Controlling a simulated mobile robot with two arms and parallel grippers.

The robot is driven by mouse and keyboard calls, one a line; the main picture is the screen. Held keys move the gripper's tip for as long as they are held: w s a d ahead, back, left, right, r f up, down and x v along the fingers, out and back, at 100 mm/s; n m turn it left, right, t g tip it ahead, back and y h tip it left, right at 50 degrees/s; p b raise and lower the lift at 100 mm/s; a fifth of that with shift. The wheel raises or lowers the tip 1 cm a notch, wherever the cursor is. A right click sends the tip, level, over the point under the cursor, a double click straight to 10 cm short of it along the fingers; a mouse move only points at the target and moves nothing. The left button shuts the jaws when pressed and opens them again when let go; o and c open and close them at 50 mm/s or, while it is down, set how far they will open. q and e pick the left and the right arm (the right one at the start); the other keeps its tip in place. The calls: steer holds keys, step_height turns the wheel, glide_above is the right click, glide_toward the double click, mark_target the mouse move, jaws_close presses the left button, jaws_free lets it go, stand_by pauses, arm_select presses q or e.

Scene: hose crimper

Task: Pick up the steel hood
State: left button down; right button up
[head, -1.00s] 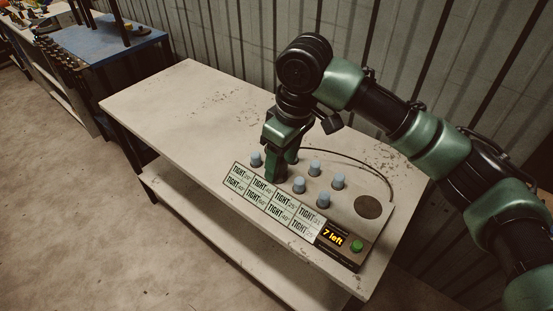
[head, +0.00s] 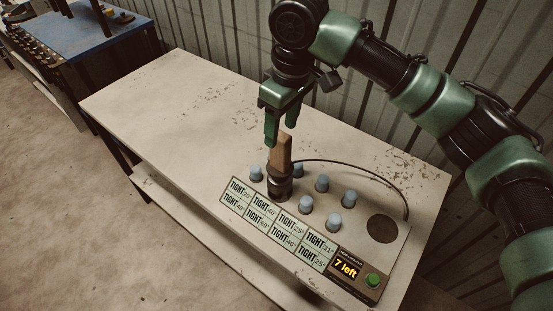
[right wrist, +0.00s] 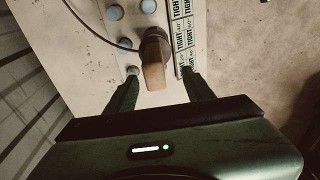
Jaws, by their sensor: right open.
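The steel hood (head: 279,188) looks like a short dark cylinder with an upright tan handle block (head: 281,152) on top. It stands upright on the control board, among the blue-grey caps, with a thin black cable beside it. My right gripper (head: 281,133) is open and empty, just above the handle, with its fingers pointing down. In the right wrist view, the handle (right wrist: 154,76) shows between the spread fingers, with the dark hood (right wrist: 155,40) beyond it. What lies under the hood is hidden. My left gripper is not in view.
The board (head: 348,243) carries several caps (head: 322,183), TIGHT labels, a display reading "7 left" (head: 345,268), a green button (head: 372,280) and a dark round spot (head: 382,229). The table (head: 170,100) is clear to the left. A ribbed wall stands behind.

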mark_target(281, 137)
steer(key=shift+w+a+f, duration=0.1)
steer(key=shift+w+f, duration=0.05)
steer(key=shift+w, duration=0.3)
steer(key=shift+w+f, duration=0.1)
steer(key=shift+f, duration=0.2)
steer(key=shift+s+f+p, duration=0.35)
steer(key=shift+f, duration=0.75)
steer(key=f, duration=0.2)
steer(key=w+f+p, duration=0.1)
steer(key=shift+a+f, duration=0.1)
steer(key=shift+f, duration=0.6)
steer(key=c, duration=1.1)
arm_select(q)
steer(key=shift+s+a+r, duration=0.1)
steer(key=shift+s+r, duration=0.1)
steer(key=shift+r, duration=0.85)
arm_select(e)
jaws_close()
